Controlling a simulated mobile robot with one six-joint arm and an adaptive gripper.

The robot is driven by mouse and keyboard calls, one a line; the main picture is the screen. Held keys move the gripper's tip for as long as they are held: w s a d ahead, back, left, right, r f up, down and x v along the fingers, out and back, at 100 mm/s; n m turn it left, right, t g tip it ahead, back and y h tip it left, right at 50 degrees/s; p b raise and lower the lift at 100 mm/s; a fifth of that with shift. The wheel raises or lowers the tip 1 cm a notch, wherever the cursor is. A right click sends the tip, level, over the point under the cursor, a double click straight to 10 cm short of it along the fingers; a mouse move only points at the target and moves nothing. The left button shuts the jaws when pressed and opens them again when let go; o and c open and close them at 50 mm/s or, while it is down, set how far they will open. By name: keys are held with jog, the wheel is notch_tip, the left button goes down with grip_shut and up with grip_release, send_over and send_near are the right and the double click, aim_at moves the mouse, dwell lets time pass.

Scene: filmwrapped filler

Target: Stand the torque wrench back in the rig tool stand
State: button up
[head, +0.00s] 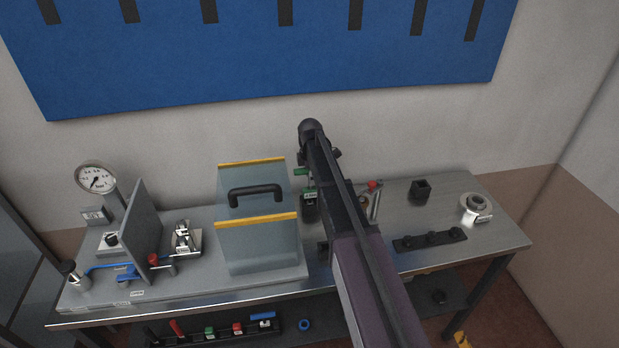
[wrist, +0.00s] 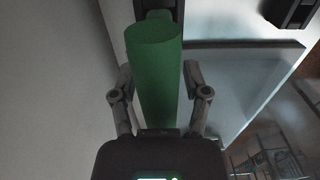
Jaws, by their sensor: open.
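A green cylindrical handle (wrist: 155,75), apparently the torque wrench's grip, lies between the fingers of my gripper (wrist: 158,85) in the wrist view. The fingers stand apart on either side of it, with gaps showing. The handle's far end runs to a dark part at the top of that view. In the head view a green piece (head: 300,172) sticks out left of my arm, above a small dark holder with a green top (head: 310,206), possibly the tool stand. My arm hides most of this area and the gripper itself in the head view.
A clear guard with yellow edges and a black handle (head: 255,194) stands left of my arm. A red-topped item (head: 374,194), a dark square cup (head: 420,189) and a black strip (head: 430,240) lie to the right. A gauge (head: 97,179) stands far left.

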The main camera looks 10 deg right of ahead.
jog(key=shift+r+p, duration=5.75)
jog(key=shift+r, duration=0.15)
jog(key=s+m, duration=1.8)
jog(key=s, duration=1.1)
notch_tip(320, 180, down, 13)
jog(key=b, duration=1.2)
jog(key=shift+r+b, duration=0.2)
jog(key=shift+b, duration=0.1)
